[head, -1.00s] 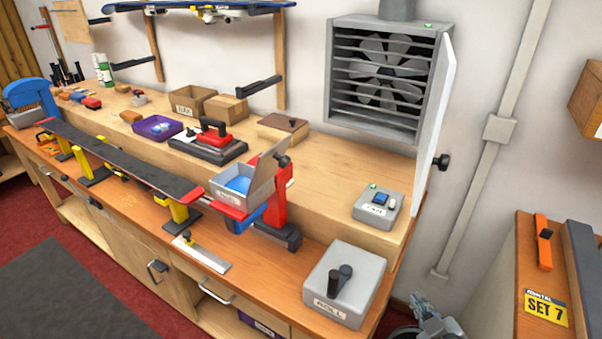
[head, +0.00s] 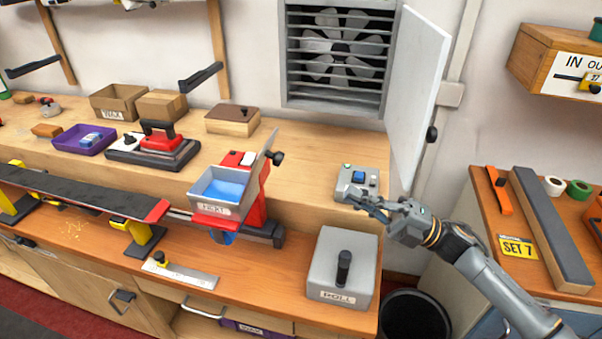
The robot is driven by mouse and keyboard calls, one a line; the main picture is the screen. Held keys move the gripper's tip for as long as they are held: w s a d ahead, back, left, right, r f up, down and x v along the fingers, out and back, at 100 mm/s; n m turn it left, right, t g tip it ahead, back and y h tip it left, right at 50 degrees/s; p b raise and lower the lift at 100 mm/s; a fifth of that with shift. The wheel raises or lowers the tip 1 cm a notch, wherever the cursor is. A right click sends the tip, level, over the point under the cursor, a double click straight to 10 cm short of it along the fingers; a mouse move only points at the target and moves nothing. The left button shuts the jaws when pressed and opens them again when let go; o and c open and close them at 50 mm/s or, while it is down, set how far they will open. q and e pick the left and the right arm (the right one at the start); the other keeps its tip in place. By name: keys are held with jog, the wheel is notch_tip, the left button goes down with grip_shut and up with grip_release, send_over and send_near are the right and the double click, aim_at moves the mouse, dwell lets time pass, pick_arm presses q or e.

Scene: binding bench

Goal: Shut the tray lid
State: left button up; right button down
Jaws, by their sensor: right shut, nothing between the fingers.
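A small grey tray (head: 217,210) with a label reading NEXT and a blue inside is mounted on a red stand over the bench's front part. Its grey lid (head: 261,155) stands up open on the tray's right side, with a black knob (head: 277,158) on its outer face. My right gripper (head: 364,203) is shut and empty. It is right of the tray, apart from the lid, in front of the grey button box. My left gripper is not in view.
The button box (head: 358,180) stands behind my right gripper. A grey ROLL box (head: 338,265) with an upright black handle sits below it. An open fan-cabinet door (head: 415,95) juts out above.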

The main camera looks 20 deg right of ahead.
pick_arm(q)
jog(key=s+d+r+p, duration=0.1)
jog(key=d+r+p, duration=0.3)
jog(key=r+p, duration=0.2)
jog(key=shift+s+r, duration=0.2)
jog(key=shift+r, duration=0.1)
pick_arm(e)
jog(key=x, duration=1.2)
jog(key=shift+w+r, duration=0.3)
jog(key=shift+r, duration=0.05)
